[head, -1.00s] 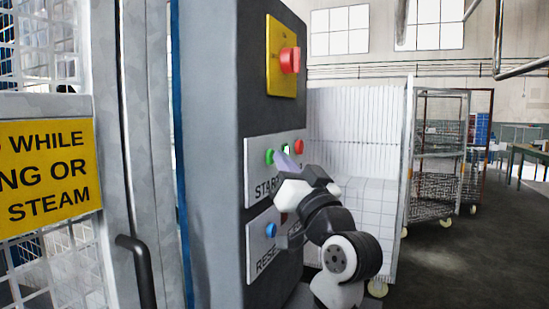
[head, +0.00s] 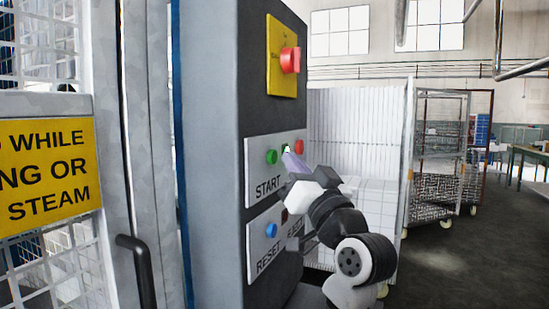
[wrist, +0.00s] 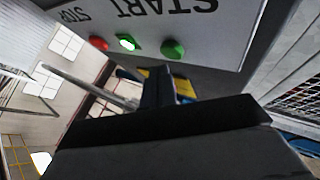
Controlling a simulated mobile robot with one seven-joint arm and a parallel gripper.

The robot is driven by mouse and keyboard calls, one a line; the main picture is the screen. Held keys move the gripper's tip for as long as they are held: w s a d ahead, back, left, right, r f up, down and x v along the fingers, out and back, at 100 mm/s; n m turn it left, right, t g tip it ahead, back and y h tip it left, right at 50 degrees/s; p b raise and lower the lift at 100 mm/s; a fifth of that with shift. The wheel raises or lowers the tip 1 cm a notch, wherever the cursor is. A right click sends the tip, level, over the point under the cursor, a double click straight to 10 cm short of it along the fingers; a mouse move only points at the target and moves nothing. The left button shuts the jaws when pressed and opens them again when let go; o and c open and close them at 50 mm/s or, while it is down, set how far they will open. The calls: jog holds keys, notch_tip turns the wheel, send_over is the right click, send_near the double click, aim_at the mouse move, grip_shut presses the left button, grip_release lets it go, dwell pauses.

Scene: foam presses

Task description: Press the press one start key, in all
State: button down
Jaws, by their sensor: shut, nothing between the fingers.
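The control panel (head: 259,172) labelled START and STOP is on the dark grey press cabinet. It carries a green start key (head: 271,157) at its left, a second green round part (head: 286,148) in the middle and a red stop key (head: 299,147) at the right. In the wrist view the start key (wrist: 173,48) and the red key (wrist: 98,43) show inverted, with a brightly lit green part (wrist: 127,43) between them. My gripper (head: 289,157) is shut and empty in front of the middle of the panel. Contact cannot be told. No press number is readable.
Below is a RESET and EJECT panel (head: 264,245) with a blue key (head: 271,230). A red stop knob (head: 290,60) on a yellow plate (head: 280,45) sits above. A mesh guard with a black handle (head: 138,270) is at left. Wire carts (head: 437,160) stand at right.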

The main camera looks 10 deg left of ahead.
jog(key=d, duration=0.1)
jog(key=s+d, duration=0.1)
jog(key=d, duration=0.2)
jog(key=shift+s+d, duration=0.25)
jog(key=shift+d, duration=0.1)
dwell(0.5)
